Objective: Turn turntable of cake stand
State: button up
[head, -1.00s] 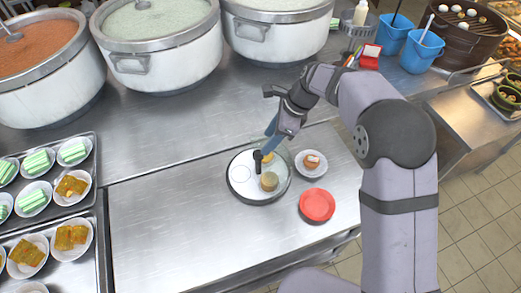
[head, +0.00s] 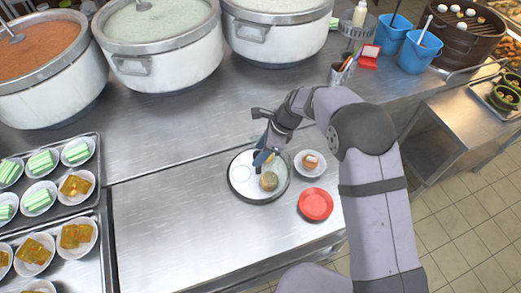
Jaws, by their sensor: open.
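The cake stand's round turntable (head: 243,190) has a pale top and a dark rim, and sits on the steel counter at the middle of the head view. A small tan cake (head: 269,182) stands on its front right part, and a pale ring outline shows on its left part. My gripper (head: 262,160) is open, pointing down at the far side of the turntable. Its fingers are dark and blue-grey. Whether they touch the turntable or its rim cannot be told. My gripper and wrist hide part of the far edge.
A white saucer with a small cake (head: 310,160) is close to the turntable's right, and a red dish (head: 316,204) lies at its front right. Large stockpots (head: 160,50) line the back. Trays of plated sweets (head: 50,185) are at left. Counter left of the turntable is clear.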

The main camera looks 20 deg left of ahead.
grip_shut()
jog(key=shift+s+r+m+t+p, duration=0.15)
jog(key=shift+m+t+p, duration=0.15)
jog(key=shift+m+p, duration=0.45)
jog(key=shift+m+t, duration=0.3)
jog(key=shift+m, duration=0.55)
grip_release()
jog(key=b+v, duration=0.2)
jog(key=v, duration=0.5)
jog(key=shift+d, duration=0.2)
